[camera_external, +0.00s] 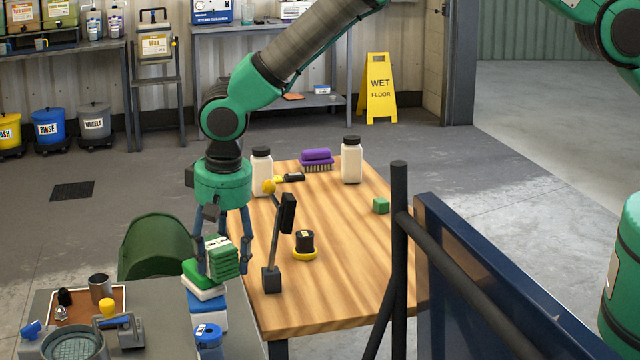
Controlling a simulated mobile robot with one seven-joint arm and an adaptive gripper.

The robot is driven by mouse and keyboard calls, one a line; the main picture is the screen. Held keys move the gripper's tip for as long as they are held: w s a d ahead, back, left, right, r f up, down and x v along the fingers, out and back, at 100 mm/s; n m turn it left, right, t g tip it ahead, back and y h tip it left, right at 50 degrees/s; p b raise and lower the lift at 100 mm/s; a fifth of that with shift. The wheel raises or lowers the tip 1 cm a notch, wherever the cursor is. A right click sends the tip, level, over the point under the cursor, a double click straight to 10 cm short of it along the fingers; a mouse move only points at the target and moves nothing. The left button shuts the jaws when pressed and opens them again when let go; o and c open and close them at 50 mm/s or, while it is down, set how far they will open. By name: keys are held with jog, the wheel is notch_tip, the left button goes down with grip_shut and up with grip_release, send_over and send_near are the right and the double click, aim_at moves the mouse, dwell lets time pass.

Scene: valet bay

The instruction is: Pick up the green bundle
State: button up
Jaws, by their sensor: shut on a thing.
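The green bundle (224,264), a folded stack with a white band on top, is between the fingers of my gripper (225,268). My gripper points down and is shut on the bundle, one finger at its left and one at its right. Just left of and below it, another green folded piece (196,274) lies on a white and blue stack (207,312) at the corner of the grey table. I cannot tell whether the held bundle touches that stack.

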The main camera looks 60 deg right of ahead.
aim_at(220, 241)
jog(key=shift+r, duration=0.15)
jog(key=shift+r, duration=0.55)
notch_tip(220, 241, up, 2)
jog(key=shift+w+r, duration=0.1)
jog(key=s+d, duration=0.3)
jog(key=s, duration=0.4)
jog(key=s+d+r, duration=0.1)
jog(key=s+d, duration=0.2)
jog(key=s, duration=0.5)
jog(key=shift+r, duration=0.2)
jog(key=shift+d, duration=0.1)
jog(key=shift+m, duration=0.3)
jog(key=shift+s+r+m+p, duration=0.1)
jog(key=shift+r+m+p, duration=0.05)
jog(key=shift+m+p, duration=1.8)
